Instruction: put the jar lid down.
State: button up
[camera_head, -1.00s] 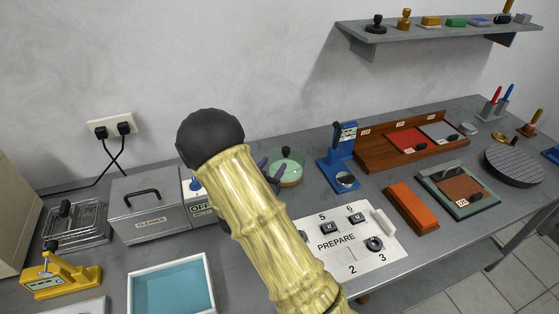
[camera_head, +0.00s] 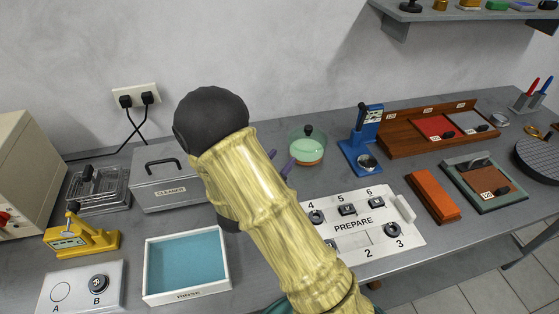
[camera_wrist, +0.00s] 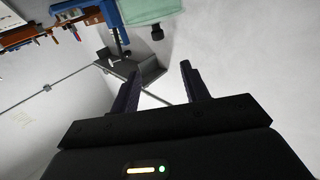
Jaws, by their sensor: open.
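The jar lid shows as a black knob (camera_head: 308,131) on top of a round green glass jar (camera_head: 307,152) with an orange-brown bottom. The lid appears to sit on the jar, but its rim is hard to make out. The jar also shows at the top of the wrist view (camera_wrist: 148,10), with the dark knob (camera_wrist: 157,34) pointing down in that picture. My gripper (camera_head: 280,162) is just left of the jar, mostly hidden behind my arm. In the wrist view my gripper (camera_wrist: 160,72) has its fingers apart with nothing between them.
A blue press (camera_head: 362,145) stands right of the jar. In front are the PREPARE panel (camera_head: 385,243) and an orange block (camera_head: 433,195). A grey cleaner box (camera_head: 165,185), a rinse tray (camera_head: 150,285) and a yellow device (camera_head: 80,240) are left. Bare bench lies around the jar.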

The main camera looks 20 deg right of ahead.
jog(key=s+n+g+y, duration=0.3)
jog(key=s+y, duration=0.1)
jog(key=s, duration=0.2)
jog(key=s+n+g+y, duration=0.3)
jog(key=s+y, duration=0.1)
jog(key=s, duration=0.2)
jog(key=s+r+n+g+y, duration=0.1)
jog(key=s+n+g+y, duration=0.2)
jog(key=s+g+y, duration=0.1)
jog(key=shift+s+y, duration=0.4)
jog(key=shift+s, duration=0.5)
jog(key=shift+c, duration=0.5)
jog(key=shift+c, duration=0.6)
